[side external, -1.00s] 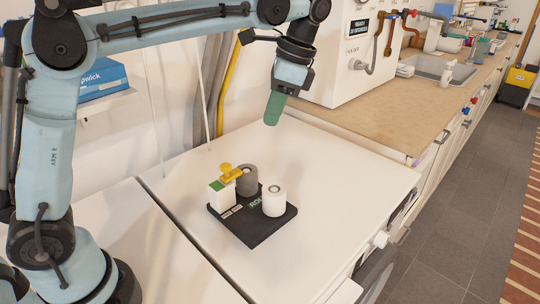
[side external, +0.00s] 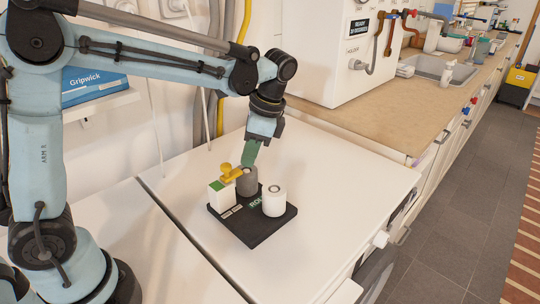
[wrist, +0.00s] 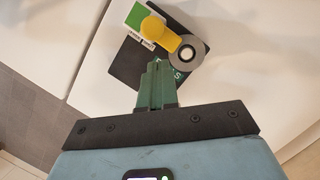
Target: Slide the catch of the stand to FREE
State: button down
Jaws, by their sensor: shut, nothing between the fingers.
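The stand (side external: 246,233) is a black base on the white worktop. It carries a white block with a green patch (side external: 217,187), a grey cylinder (side external: 248,186) and a white cylinder (side external: 274,201). The yellow catch (side external: 230,173) lies over the white block and reaches toward the grey cylinder; it also shows in the wrist view (wrist: 162,33). My gripper (side external: 247,164), with green fingers, is shut and empty. In the side view its tips appear close to the catch's right end and the grey cylinder; contact cannot be told. In the wrist view the fingers hide part of the base.
The white worktop (side external: 340,180) around the stand is clear. A white cabinet with pipes (side external: 325,60) stands behind on the tan counter (side external: 390,125). A blue box (side external: 90,85) sits on a shelf behind my arm.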

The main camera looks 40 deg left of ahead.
jog(key=shift+s+a+f, duration=0.2)
jog(key=shift+s+a, duration=0.5)
jog(key=shift+s, duration=0.05)
jog(key=s, duration=0.3)
jog(key=shift+s, duration=0.3)
jog(key=w+d+r, duration=0.2)
jog(key=r, duration=0.3)
jog(key=w+d+r, duration=0.3)
jog(key=r, duration=0.2)
jog(key=shift+r, duration=0.15)
dwell(0.4)
